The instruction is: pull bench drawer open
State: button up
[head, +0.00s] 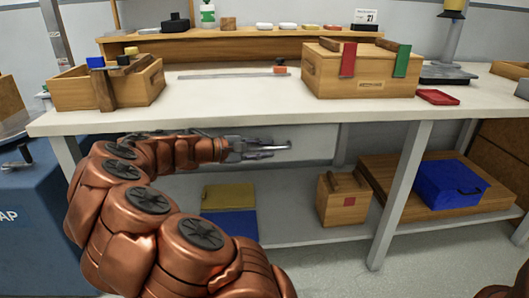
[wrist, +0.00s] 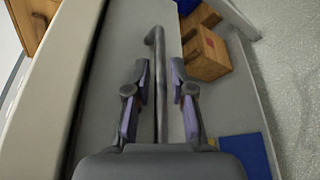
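The bench drawer has a plain grey front (head: 312,146) under the worktop; it also shows in the wrist view (wrist: 115,85). Its bar handle (wrist: 159,70) is a grey rod with a bent end, running between my gripper's fingers. In the head view the handle (head: 276,148) sticks out past the fingertips. My gripper (wrist: 159,72) is open, with one finger on each side of the rod and a gap on both sides. In the head view my gripper (head: 250,146) is at the drawer front, below the worktop edge. My gripper's body hides part of the handle.
The white worktop (head: 225,110) overhangs the drawer. On it stand an open wooden box (head: 135,92) and a wooden box with red and green tabs (head: 325,75). A lower shelf (head: 285,232) holds a small wooden box (head: 340,208). A blue cabinet (head: 30,245) stands left.

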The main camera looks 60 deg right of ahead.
jog(key=shift+s+d, duration=0.1)
jog(key=shift+d, duration=0.05)
jog(key=shift+c, duration=0.2)
grip_shut()
dwell(0.3)
